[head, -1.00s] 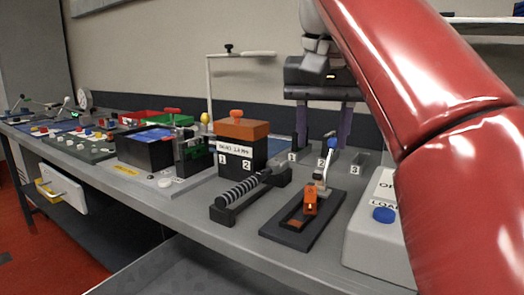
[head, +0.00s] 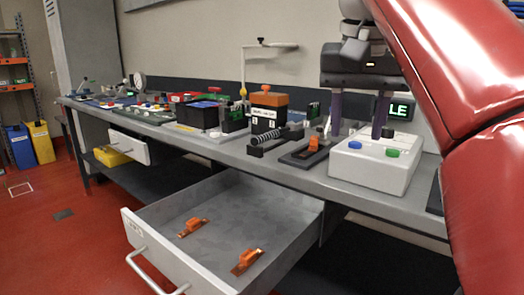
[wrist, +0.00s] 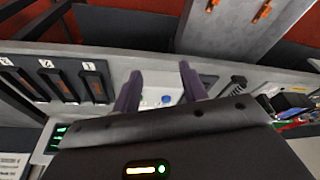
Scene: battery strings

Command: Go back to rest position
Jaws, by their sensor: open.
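My gripper (head: 358,118) is open and empty, its two purple fingers pointing down above the white control box (head: 372,167) with a blue and a green button. In the wrist view my gripper (wrist: 160,85) shows its fingers spread apart, with the blue button (wrist: 167,99) seen between them. I cannot tell the exact gap to the box. My red arm fills the right side of the head view.
The grey workbench (head: 225,152) holds an orange-topped box (head: 268,98), a coil device (head: 272,140) and a black battery (head: 198,114). An open drawer (head: 160,249) with two orange pieces juts out below.

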